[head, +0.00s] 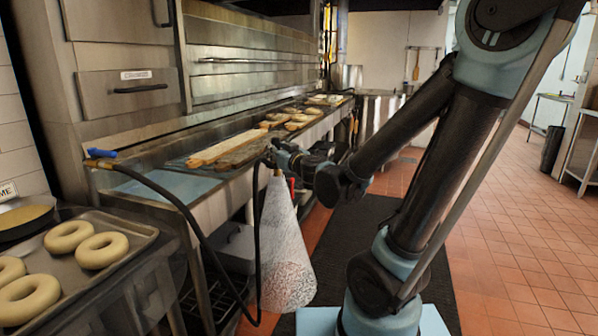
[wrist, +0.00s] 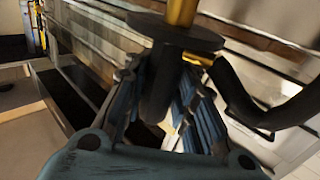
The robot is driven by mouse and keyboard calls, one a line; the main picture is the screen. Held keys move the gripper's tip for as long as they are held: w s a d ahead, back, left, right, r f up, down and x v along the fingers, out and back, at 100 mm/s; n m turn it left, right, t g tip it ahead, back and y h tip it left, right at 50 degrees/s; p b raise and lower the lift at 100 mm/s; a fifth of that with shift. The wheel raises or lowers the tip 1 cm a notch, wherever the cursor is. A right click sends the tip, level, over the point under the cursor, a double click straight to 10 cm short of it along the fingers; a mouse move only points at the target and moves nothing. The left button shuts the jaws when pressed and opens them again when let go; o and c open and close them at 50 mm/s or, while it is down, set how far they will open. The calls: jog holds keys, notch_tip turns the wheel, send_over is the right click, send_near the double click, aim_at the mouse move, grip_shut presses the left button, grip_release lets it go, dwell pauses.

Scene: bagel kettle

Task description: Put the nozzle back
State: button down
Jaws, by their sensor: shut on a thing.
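My gripper (head: 281,156) is shut on the nozzle (wrist: 158,85), beside the front edge of the long metal counter. In the wrist view the dark nozzle body, with a round disc and a brass part on top, sits between the blue ribbed fingers. In the head view the nozzle is mostly hidden by my gripper. A pale cone of spray (head: 287,250) falls from it toward the floor. A black hose (head: 205,235) loops low from a brass fitting with a blue handle (head: 103,153) at the left up to the nozzle. I cannot make out a holder for the nozzle.
A long board (head: 225,148) and several bagel boards lie on the counter (head: 140,143). A tray (head: 125,232) of raw bagels stands front left. A grey bin (head: 236,245) sits under the counter. Open tiled floor (head: 500,240) lies to the right.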

jog(key=w+d+f+m+h, duration=0.2)
jog(key=w+d+f, duration=0.3)
jog(key=w+d, duration=0.4)
jog(key=w+d+f+m+t+h, duration=0.1)
jog(key=w+d+f+h, duration=0.3)
jog(key=w+d, duration=0.5)
jog(key=w+d+f+m+t+h, duration=0.1)
jog(key=w+d+f+m+h, duration=0.2)
jog(key=w+d, duration=0.6)
jog(key=w+f, duration=0.2)
jog(key=w, duration=0.8)
jog(key=shift+w+f, duration=0.25)
jog(key=shift+f, duration=0.1)
jog(key=shift+a, duration=0.3)
jog(key=shift+d, duration=0.1)
